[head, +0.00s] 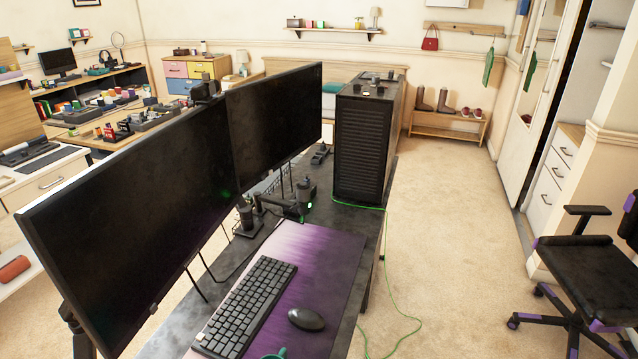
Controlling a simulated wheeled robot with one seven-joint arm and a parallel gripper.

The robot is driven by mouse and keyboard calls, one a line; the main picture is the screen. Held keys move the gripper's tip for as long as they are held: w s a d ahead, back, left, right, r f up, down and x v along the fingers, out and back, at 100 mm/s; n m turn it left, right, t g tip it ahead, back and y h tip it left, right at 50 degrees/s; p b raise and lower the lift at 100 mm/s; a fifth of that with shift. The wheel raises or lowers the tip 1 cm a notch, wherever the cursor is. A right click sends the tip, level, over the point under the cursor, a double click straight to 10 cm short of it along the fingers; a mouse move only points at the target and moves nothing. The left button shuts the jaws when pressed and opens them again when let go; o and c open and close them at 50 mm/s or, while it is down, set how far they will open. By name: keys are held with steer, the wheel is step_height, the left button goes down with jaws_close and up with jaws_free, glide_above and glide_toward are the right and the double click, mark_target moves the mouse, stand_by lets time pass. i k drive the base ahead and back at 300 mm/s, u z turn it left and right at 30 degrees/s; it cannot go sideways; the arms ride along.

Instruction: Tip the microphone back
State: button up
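A dark upright device (303,192) with a small green light at its base stands on the desk behind the purple mat, near the gap between the two monitors. It may be the microphone, but it is small and dark, and I cannot tell its tilt. Another short black post (246,218) on a base stands to its left, in front of the monitors. My gripper is not in view.
The left monitor (130,225) and right monitor (275,115) line the desk's left side. A black computer tower (361,150) stands at the far end. A keyboard (246,305), mouse (306,319) and teal mug (275,354) occupy the purple mat (325,265). A chair (590,280) stands right; carpet between is mostly clear.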

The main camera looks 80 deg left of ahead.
mark_target(303, 193)
steer(key=u, duration=0.65)
steer(key=i, duration=1)
steer(key=u, duration=1.3)
steer(key=i, duration=1.55)
steer(key=u, duration=1.4)
steer(key=i, duration=0.8)
steer(key=u, duration=0.65)
